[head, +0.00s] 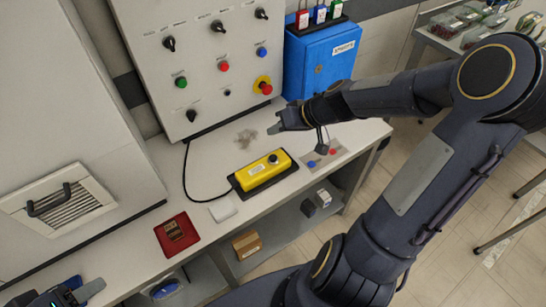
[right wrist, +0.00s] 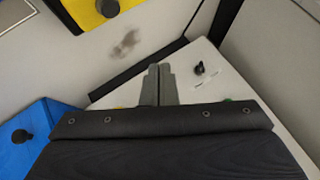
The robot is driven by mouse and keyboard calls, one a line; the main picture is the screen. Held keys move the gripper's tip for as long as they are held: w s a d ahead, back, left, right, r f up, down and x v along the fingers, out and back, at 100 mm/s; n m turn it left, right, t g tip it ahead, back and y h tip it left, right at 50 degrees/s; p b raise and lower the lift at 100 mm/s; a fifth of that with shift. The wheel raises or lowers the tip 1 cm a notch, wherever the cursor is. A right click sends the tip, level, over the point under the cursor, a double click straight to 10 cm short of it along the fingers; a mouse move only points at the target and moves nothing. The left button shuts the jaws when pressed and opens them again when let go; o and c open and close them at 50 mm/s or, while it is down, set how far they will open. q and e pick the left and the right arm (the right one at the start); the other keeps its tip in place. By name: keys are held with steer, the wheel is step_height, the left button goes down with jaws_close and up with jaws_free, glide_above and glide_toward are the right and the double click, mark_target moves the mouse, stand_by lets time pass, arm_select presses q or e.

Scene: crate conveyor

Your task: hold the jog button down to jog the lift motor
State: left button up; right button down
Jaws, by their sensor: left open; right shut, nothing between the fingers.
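A yellow control box (head: 258,172) with one black round button (head: 272,158) lies on the counter, with a black cable running from it. Its label is too small to read, so I cannot confirm it is the jog button. My right gripper (head: 274,129) is shut and empty, above the counter behind the yellow box and apart from it. In the right wrist view its fingers (right wrist: 158,84) are together, and part of the yellow box (right wrist: 84,14) with its black button (right wrist: 107,7) shows at the top. My left gripper (head: 60,292) is open at the lower left, far from the box.

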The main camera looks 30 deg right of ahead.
steer(key=b, duration=0.6)
glide_above(277, 159)
step_height(277, 159, down, 8)
steer(key=shift+r, duration=0.1)
steer(key=shift+f+b, duration=0.3)
steer(key=shift+f, duration=0.1)
stand_by(1.3)
steer(key=shift+f+b, duration=0.4)
steer(key=shift+b, duration=0.25)
steer(key=shift+f+b, duration=0.45)
steer(key=shift+b, duration=0.15)
stand_by(1.4)
stand_by(1.6)
steer(key=shift+r+p, duration=0.45)
steer(key=shift+r, duration=0.45)
